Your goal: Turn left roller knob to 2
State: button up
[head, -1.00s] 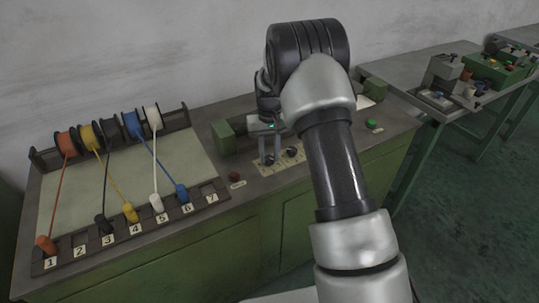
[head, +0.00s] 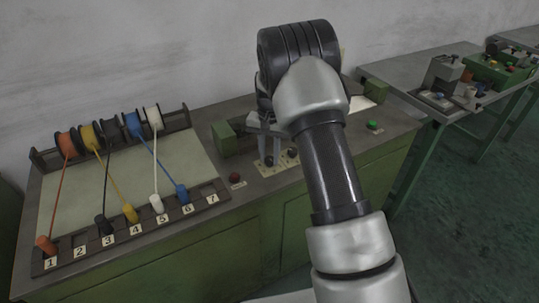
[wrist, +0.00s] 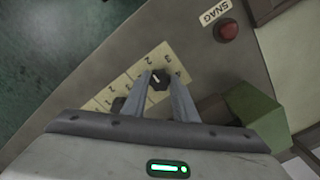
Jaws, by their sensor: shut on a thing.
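The left roller knob (wrist: 157,82) is small and black with a pale pointer line, on a cream dial plate (wrist: 181,60) with printed numbers. In the wrist view my gripper (wrist: 159,80) has its two fingers on either side of this knob, shut on it. In the head view the gripper (head: 265,157) reaches down to the plate (head: 267,171), and the knob (head: 269,161) shows small between the fingertips. A second black knob (head: 292,153) sits to its right; in the wrist view it is partly hidden by the left finger.
A rack of coloured spools and corded plugs fills the bench's left. A green button (head: 372,125) is at right.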

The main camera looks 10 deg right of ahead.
aim_at(270, 159)
jog(key=shift+r, duration=0.1)
jog(key=o, duration=1)
jog(key=shift+o, duration=0.2)
notch_tip(270, 159, up, 17)
jog(key=p, duration=0.1)
jog(key=shift+r, duration=0.2)
